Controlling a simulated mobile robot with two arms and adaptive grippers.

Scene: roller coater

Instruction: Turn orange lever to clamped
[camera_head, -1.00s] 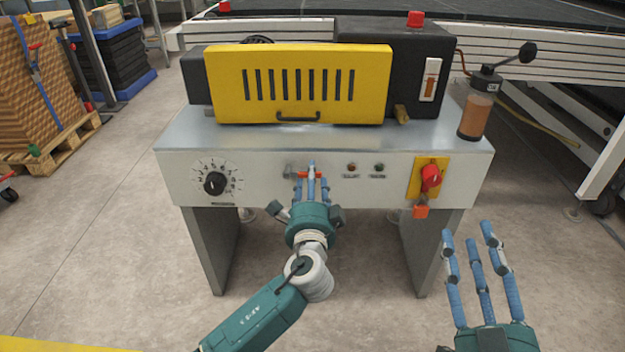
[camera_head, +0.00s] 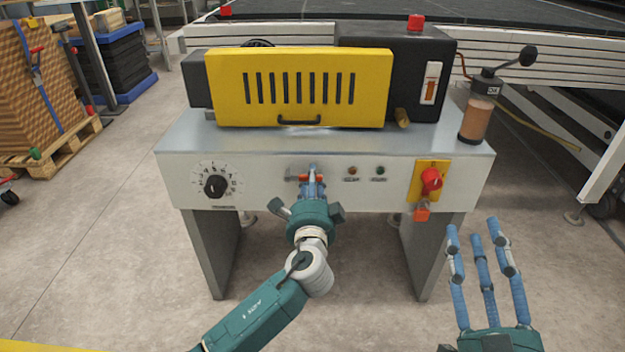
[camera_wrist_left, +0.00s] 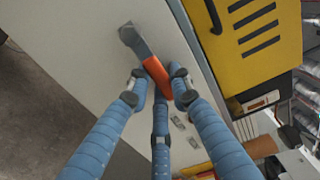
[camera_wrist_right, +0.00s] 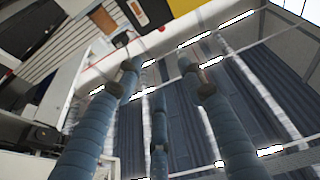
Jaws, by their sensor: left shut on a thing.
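The orange lever (camera_head: 304,178) is on the machine's front panel, left of two small indicator lamps. In the left wrist view its orange grip (camera_wrist_left: 158,76) joins a grey arm with a pivot end (camera_wrist_left: 128,34). My left gripper (camera_head: 314,182) is at the lever, its fingers closed around the orange grip. In the left wrist view the fingers (camera_wrist_left: 156,92) lie on both sides of the grip; part of it is hidden behind them. My right gripper (camera_head: 480,235) is open and empty, in front of the machine's right leg.
A yellow guard (camera_head: 300,110) with a handle stands above the panel. A dial (camera_head: 215,187) is at the left of the panel, a red switch (camera_head: 431,180) at the right. A bottle (camera_head: 477,118) stands on the table's right end. The floor in front is clear.

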